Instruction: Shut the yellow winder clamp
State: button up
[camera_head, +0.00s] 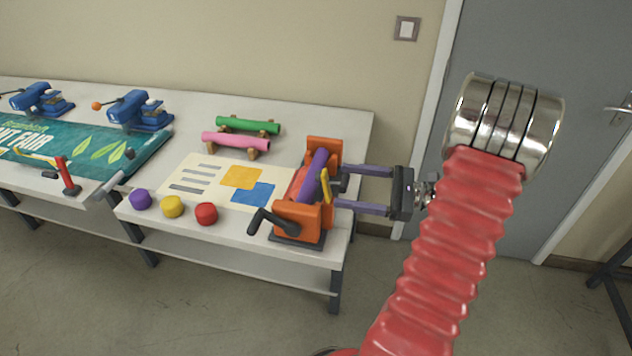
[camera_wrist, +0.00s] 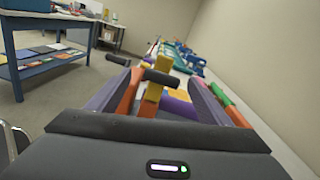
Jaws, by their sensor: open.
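The yellow winder clamp (camera_head: 326,187) stands up at the right side of the orange winder (camera_head: 299,220), which holds a purple roll (camera_head: 315,172) and has a black crank at its front. In the wrist view the yellow clamp (camera_wrist: 151,101) rises between my fingers, with a black crossbar grip (camera_wrist: 161,78) at its top. My gripper (camera_head: 340,186) is open, its two purple fingers reaching left to either side of the clamp. It also shows open in the wrist view (camera_wrist: 157,96). I cannot tell whether a finger touches the clamp; its base is partly hidden.
The winder stands at the right end of the white bench (camera_head: 245,245). To its left lie a printed sheet (camera_head: 212,178), purple, yellow and red knobs, and a pink roll (camera_head: 236,142) and green roll (camera_head: 247,126). Blue clamps stand farther left. A grey door (camera_head: 585,130) is behind my arm.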

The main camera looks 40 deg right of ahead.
aim_at(328, 183)
jog(key=x, duration=0.8)
jog(key=shift+w, duration=0.15)
jog(key=shift+c, duration=0.6)
jog(key=shift+a, duration=0.1)
jog(key=c, duration=1.4)
jog(key=shift+o, duration=0.3)
jog(key=shift+a, duration=0.15)
jog(key=shift+f, duration=0.1)
